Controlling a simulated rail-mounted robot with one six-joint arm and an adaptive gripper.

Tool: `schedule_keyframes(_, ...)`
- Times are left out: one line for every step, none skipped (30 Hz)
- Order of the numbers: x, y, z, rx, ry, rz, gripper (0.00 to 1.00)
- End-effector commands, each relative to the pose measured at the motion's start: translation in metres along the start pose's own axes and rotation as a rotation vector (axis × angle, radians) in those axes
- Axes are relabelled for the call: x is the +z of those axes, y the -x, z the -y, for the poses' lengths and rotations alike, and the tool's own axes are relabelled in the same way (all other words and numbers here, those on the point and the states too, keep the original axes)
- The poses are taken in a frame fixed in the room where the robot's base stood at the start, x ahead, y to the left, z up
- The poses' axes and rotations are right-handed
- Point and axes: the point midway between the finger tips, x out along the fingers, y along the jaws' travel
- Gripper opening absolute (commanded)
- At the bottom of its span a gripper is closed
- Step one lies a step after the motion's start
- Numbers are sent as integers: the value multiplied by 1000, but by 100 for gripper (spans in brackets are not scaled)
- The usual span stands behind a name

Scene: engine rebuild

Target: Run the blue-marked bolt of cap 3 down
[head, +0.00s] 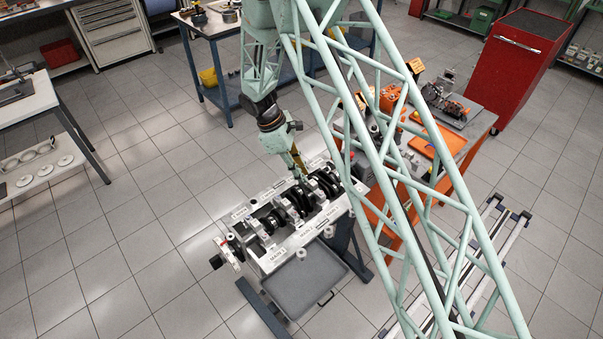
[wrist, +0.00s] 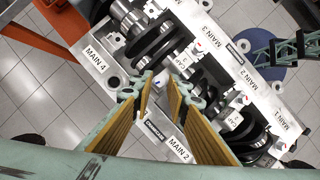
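The engine block (head: 292,238) lies on a stand in the head view, with the crankshaft and a row of pale bearing caps along its top. It fills much of the wrist view (wrist: 262,88), where MAIN labels are readable. My gripper (head: 301,176) points down over the far half of the block. In the wrist view my gripper (wrist: 162,78) has its yellow-padded fingers apart, with no held object visible between them. A pale cap (wrist: 190,52) lies just beyond the fingertips; its number is not clearly readable. I cannot make out a blue-marked bolt in either view. Red marks show on caps at lower right.
A grey tray (head: 318,285) sits below the block's near side. An orange bench (head: 455,132) with parts stands to the right, and a red cabinet (head: 515,65) behind it. A white table (head: 28,105) is at left. The floor left of the block is clear.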

Motion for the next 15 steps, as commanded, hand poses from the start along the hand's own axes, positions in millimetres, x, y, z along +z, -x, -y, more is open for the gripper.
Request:
schedule_keyframes(0, -1, 0, 0, 0, 0, 15)
schedule_keyframes(0, -1, 0, 0, 0, 0, 15)
schedule_keyframes(0, -1, 0, 0, 0, 0, 15)
schedule_keyframes(0, -1, 0, 0, 0, 0, 15)
schedule_keyframes(0, -1, 0, 0, 0, 0, 15)
schedule_keyframes(0, -1, 0, 0, 0, 0, 15)
schedule_keyframes(0, -1, 0, 0, 0, 0, 15)
schedule_keyframes(0, -1, 0, 0, 0, 0, 15)
schedule_keyframes(0, -1, 0, 0, 0, 0, 14)
schedule_keyframes(0, -1, 0, 0, 0, 0, 12)
schedule_keyframes(0, -1, 0, 0, 0, 0, 9)
schedule_keyframes(0, -1, 0, 0, 0, 0, 5)
schedule_keyframes(0, -1, 0, 0, 0, 0, 3)
schedule_keyframes(0, -1, 0, 0, 0, 0, 0)
schedule_keyframes(0, -1, 0, 0, 0, 0, 0)
